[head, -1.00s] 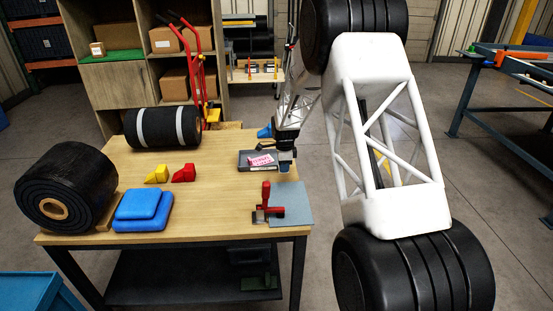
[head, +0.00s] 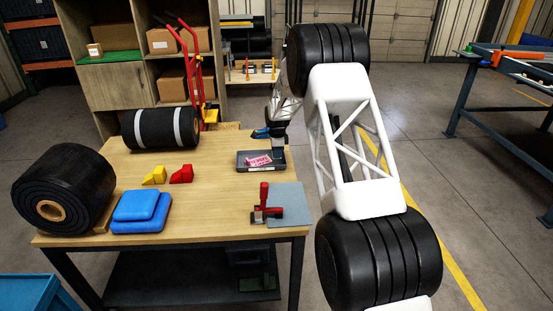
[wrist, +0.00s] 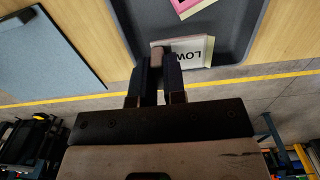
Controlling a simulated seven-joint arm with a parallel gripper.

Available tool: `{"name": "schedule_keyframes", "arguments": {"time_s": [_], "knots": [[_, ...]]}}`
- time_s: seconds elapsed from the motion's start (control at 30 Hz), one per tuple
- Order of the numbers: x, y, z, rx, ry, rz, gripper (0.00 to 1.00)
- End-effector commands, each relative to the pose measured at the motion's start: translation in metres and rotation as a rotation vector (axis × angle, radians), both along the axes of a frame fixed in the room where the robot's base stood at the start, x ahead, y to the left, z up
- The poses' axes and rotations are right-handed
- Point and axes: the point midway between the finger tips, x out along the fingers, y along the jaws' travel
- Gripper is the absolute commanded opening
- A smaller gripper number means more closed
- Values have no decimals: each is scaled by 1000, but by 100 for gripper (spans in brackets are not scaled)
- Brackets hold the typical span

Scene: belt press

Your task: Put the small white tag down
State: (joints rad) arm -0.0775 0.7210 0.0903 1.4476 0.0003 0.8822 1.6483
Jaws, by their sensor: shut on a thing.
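My gripper (wrist: 159,82) is shut on the small white tag (wrist: 196,52), which carries dark letters reading "LOW", upside down in the wrist view. The tag sticks out past the fingertips and appears over the edge of the dark grey tray (wrist: 235,47). I cannot tell whether it touches the tray. In the head view my gripper (head: 278,149) is at the back right part of the tray (head: 241,166), and the white tag cannot be made out there. A pink tag (head: 258,160) lies in the tray; it also shows in the wrist view (wrist: 186,7).
A red clamp (head: 265,205) stands by a grey-blue mat (head: 290,203) in front of the tray. Yellow (head: 154,175) and red (head: 182,174) blocks, blue pads (head: 141,208) and black rolls (head: 62,190) are to the left. The table's middle is clear.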

Motion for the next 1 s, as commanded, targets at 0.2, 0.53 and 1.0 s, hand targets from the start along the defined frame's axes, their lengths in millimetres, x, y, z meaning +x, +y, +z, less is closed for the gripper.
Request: {"name": "schedule_keyframes", "arguments": {"time_s": [0.2, 0.53, 1.0], "knots": [[12, 1, -1, 0, 0, 0, 0], [13, 1, -1, 0, 0, 0, 0], [13, 1, -36, 0, 2, 0, 0]]}}
